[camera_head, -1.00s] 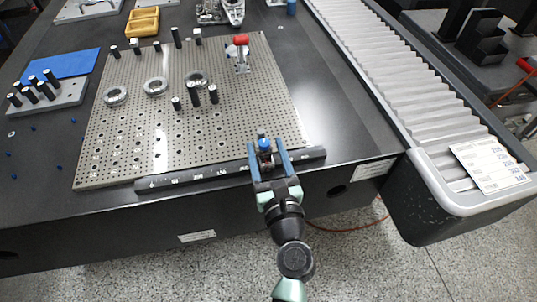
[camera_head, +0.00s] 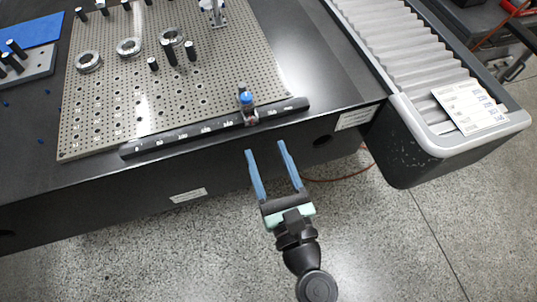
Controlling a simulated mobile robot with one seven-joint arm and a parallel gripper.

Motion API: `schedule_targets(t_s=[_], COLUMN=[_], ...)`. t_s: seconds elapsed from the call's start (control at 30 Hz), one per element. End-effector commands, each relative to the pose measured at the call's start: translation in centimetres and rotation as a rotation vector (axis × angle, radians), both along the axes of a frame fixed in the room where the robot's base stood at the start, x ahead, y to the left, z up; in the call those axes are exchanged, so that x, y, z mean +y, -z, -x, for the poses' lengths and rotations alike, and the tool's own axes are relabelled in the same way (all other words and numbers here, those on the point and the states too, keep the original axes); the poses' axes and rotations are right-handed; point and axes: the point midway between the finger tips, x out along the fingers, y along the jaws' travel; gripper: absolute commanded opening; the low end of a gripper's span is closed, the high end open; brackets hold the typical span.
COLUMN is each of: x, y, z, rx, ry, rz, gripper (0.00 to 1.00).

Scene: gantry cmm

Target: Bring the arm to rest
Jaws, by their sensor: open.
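My gripper (camera_head: 266,147) is open and empty, with two blue fingers pointing toward the table. In the head view it hangs in front of the table's front edge, over the speckled floor. A small blue-topped part (camera_head: 247,107) sits at the black marked rail (camera_head: 185,140), beyond the fingertips and apart from them. The rail lies along the front edge of the perforated plate (camera_head: 110,110).
The black table (camera_head: 330,60) fills the upper left. Metal rings (camera_head: 129,47) and several black pins stand on the plate. A bellows-covered guide (camera_head: 395,45) with a grey end housing (camera_head: 460,150) is at the right. The floor (camera_head: 400,250) in front is clear.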

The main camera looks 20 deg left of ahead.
Motion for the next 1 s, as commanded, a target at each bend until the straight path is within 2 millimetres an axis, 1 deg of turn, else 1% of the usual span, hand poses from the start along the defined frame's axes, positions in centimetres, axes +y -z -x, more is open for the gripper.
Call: schedule_targets(t_s=[0.43, 0.5, 0.57, 0.67, 0.77, 0.8, 0.87, 0.9, 0.97, 1.0], x=[0.0, 0.1, 0.3, 0.6, 0.6, 0.5, 0.0, -0.3, -1.0, -1.5], y=[0.0, -0.4, -1.5, -5.0, -10.6, -13.3, -17.5, -20.3, -24.9, -27.9], z=[0.0, -0.4, -1.2, -3.6, -6.6, -7.6, -8.9, -9.5, -9.9, -9.9], rx=[0.000, -0.022, -0.078, -0.258, -0.522, -0.634, -0.789, -0.884, -1.010, -1.078], ry=[0.000, -0.001, -0.002, 0.009, 0.063, 0.100, 0.173, 0.231, 0.334, 0.412], rz=[0.000, 0.028, 0.098, 0.335, 0.699, 0.860, 1.105, 1.268, 1.515, 1.676], gripper=[0.62, 0.62, 0.62, 0.62, 0.62, 0.62, 0.62, 0.62, 0.62, 0.62])
